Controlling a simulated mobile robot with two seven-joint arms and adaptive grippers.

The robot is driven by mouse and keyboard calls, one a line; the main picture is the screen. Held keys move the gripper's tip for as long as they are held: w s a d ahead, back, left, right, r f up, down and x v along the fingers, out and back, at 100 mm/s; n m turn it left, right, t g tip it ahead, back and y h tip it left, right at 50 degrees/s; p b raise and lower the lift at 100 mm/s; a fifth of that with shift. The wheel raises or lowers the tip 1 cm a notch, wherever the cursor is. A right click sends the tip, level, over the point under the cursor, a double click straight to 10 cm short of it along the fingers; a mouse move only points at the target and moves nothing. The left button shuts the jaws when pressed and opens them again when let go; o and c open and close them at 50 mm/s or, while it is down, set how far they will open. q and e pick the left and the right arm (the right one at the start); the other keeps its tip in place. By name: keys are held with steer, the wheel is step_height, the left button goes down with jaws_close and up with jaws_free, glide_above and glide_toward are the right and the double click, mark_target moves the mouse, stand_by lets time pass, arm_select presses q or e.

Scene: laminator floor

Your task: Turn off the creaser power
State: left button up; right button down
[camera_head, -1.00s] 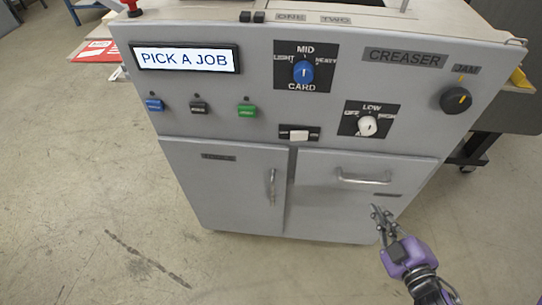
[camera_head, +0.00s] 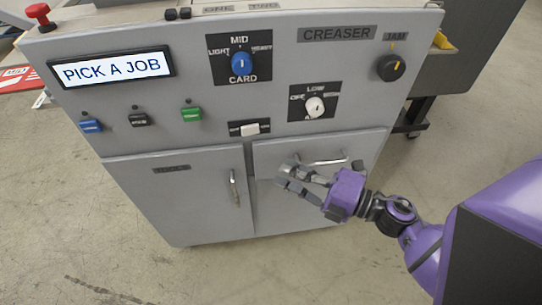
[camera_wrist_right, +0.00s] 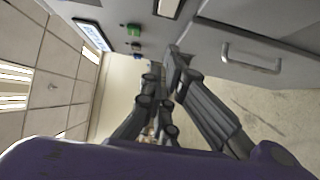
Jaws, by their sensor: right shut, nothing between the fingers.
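The grey creaser (camera_head: 215,60) fills the middle of the head view, its screen (camera_head: 112,69) lit with "PICK A JOB". My left gripper is out of view.
Nearby controls are a blue card knob (camera_head: 241,63), a white low knob (camera_head: 315,107), a black jam knob (camera_head: 391,67) and a green button (camera_head: 191,113). A red button (camera_head: 38,13) stands on top. Door handles (camera_head: 233,186) stick out.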

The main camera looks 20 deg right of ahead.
mark_target(250, 130)
steer(key=w+d+p+x, duration=0.1)
steer(key=d+p+x, duration=0.1)
steer(key=x, duration=1)
steer(key=shift+w, duration=0.35)
